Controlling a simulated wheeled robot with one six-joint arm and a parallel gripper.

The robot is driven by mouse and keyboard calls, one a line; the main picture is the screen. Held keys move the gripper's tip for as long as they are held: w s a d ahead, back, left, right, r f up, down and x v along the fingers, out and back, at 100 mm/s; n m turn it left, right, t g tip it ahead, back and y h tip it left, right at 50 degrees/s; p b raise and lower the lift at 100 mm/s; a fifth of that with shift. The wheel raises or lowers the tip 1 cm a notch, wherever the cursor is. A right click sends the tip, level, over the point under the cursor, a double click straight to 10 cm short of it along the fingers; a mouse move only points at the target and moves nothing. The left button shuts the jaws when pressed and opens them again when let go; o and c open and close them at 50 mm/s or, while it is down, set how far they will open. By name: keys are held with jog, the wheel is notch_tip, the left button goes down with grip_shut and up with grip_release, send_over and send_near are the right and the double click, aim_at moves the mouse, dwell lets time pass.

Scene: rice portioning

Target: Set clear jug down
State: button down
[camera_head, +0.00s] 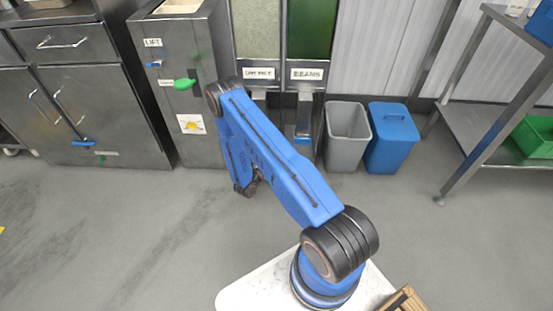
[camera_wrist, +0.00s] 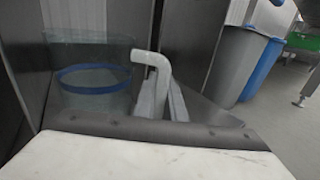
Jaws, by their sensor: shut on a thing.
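The clear jug (camera_wrist: 92,78) shows in the wrist view at the left, upright, see-through, with a blue band around it. Its pale handle (camera_wrist: 150,58) is on its right side. My gripper (camera_wrist: 165,103) is shut on the handle. The jug's bottom is hidden behind a dark edge at the front, so I cannot tell whether it touches a surface. In the head view my arm hides the gripper, and the jug does not show.
A pale marble-like surface (camera_wrist: 140,160) lies close below the wrist camera. In the head view, a steel lift cabinet (camera_head: 180,85), two dispensers with labels, one reading BEANS (camera_head: 307,74), a grey bin (camera_head: 346,140) and a blue bin (camera_head: 391,140) stand behind. Floor is clear at the left.

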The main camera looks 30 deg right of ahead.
jog(key=shift+w+d+f, duration=0.1)
jog(key=shift+w+f, duration=0.05)
jog(key=shift+f, duration=1.1)
jog(key=c, duration=1.8)
grip_release()
jog(key=shift+f, duration=0.15)
jog(key=shift+a, duration=0.25)
jog(key=v, duration=1.1)
jog(key=shift+s+a, duration=0.2)
